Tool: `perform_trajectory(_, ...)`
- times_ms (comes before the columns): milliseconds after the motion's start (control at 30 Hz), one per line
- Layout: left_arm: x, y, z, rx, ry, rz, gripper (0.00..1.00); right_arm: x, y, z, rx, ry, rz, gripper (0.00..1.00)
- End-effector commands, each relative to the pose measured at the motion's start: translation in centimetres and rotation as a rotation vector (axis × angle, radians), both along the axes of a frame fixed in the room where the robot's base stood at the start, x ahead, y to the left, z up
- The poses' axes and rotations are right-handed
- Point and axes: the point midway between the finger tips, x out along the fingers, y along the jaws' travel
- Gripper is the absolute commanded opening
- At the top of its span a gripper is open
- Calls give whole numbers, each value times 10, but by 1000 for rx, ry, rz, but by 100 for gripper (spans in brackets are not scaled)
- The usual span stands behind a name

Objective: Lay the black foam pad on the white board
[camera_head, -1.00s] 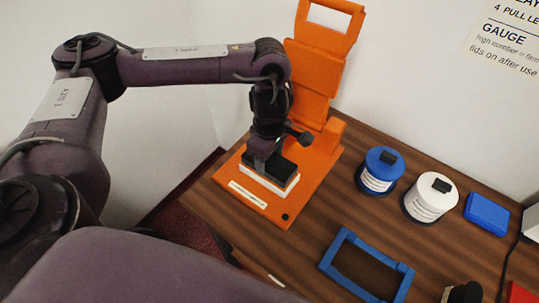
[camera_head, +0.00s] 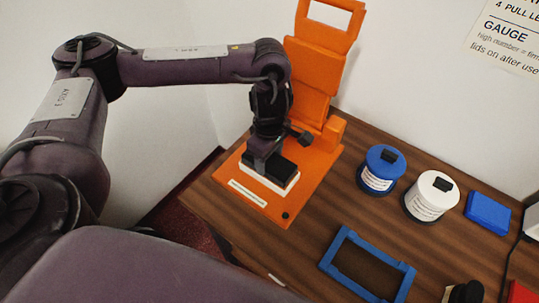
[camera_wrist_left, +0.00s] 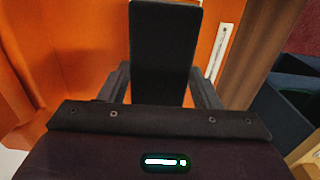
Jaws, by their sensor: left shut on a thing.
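The black foam pad (camera_head: 276,166) is in the jaws of my left gripper (camera_head: 263,157), at the back left of the counter. It lies over the white board (camera_head: 270,186), whose white front edge and right end show below it. Whether the pad fully rests on the board or hangs just above it, I cannot tell. In the left wrist view the black pad (camera_wrist_left: 165,52) stands between the two fingers of my left gripper (camera_wrist_left: 163,85), and it hides the board there. My right gripper is not in view.
The board sits on an orange base (camera_head: 237,172) with a tall orange back. To the right stand a blue canister (camera_head: 378,172), a white canister (camera_head: 428,199) and a blue block (camera_head: 487,212). A blue frame (camera_head: 366,264) lies in front on the wooden counter (camera_head: 320,215).

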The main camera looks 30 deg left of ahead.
Motion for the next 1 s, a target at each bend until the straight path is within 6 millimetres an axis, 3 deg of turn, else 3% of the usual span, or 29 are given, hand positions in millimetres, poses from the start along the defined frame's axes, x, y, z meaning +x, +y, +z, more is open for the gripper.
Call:
perform_trajectory(67,0,0,-2,0,0,0,36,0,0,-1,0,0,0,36)
perform_trajectory(100,0,0,-1,0,0,0,62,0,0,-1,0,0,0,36)
perform_trajectory(267,0,0,-1,0,0,0,83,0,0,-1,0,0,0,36)
perform_trajectory(633,1,0,7,0,-2,-1,83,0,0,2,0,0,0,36)
perform_trajectory(1000,1,0,60,0,-4,-1,83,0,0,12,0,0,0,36)
